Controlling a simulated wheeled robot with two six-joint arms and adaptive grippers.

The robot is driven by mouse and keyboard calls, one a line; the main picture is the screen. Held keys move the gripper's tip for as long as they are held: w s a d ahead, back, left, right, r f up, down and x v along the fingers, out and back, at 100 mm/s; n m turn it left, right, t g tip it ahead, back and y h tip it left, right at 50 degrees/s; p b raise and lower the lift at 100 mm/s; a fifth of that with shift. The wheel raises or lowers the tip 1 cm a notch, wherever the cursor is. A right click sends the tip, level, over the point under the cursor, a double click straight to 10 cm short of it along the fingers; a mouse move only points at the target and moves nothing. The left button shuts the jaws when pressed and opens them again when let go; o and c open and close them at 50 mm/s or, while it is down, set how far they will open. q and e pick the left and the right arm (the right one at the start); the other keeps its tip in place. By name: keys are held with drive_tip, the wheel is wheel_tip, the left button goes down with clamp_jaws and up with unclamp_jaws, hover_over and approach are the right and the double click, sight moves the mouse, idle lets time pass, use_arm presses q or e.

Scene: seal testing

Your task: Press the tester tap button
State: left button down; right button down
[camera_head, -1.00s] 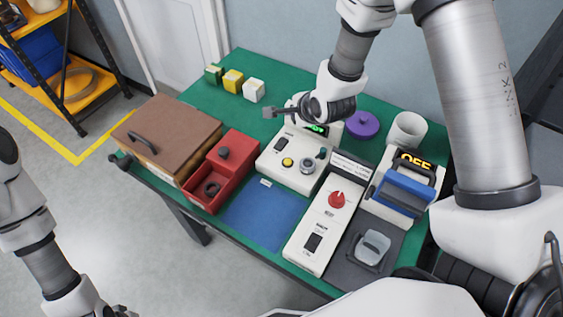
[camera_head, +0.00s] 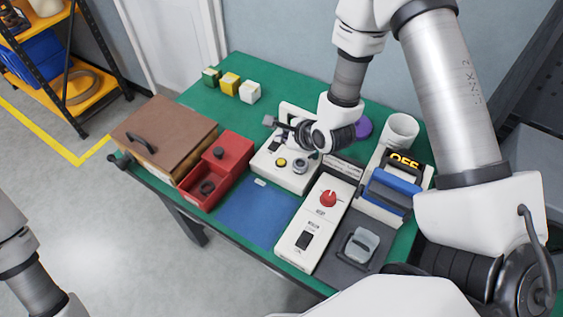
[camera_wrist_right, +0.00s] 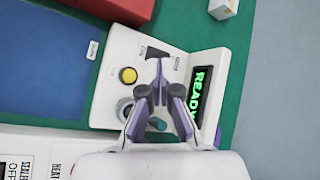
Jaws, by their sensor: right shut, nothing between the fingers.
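The tester (camera_head: 268,167) is a white box on the green table, with a lit green READY display (camera_wrist_right: 199,100) in the wrist view. My right gripper (camera_head: 271,121) is shut and empty over the tester. In the wrist view its tips (camera_wrist_right: 158,70) overlap the dark switch, to the right of the yellow button; contact cannot be told. My left gripper is out of view.
A red tray (camera_head: 234,147) and brown box (camera_head: 165,125) stand left of the tester. A white unit with a red knob (camera_head: 327,198) and a blue-handled sealer (camera_head: 390,190) stand right. Three small blocks (camera_head: 230,83) lie behind. A blue mat (camera_head: 250,212) is bare.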

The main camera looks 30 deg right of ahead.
sight(282, 163)
drive_tip(key=f+b, duration=0.2)
drive_tip(key=f, duration=0.2)
drive_tip(key=f+b, duration=0.3)
drive_tip(key=shift+w+f, duration=0.2)
drive_tip(key=shift+f, duration=0.15)
idle(0.9)
drive_tip(key=shift+f+b, duration=0.4)
drive_tip(key=shift+b, duration=0.05)
drive_tip(key=shift+f+b, duration=0.35)
idle(0.4)
drive_tip(key=shift+s+r+p, duration=0.1)
drive_tip(key=shift+r+p, duration=0.5)
drive_tip(key=shift+r, duration=0.2)
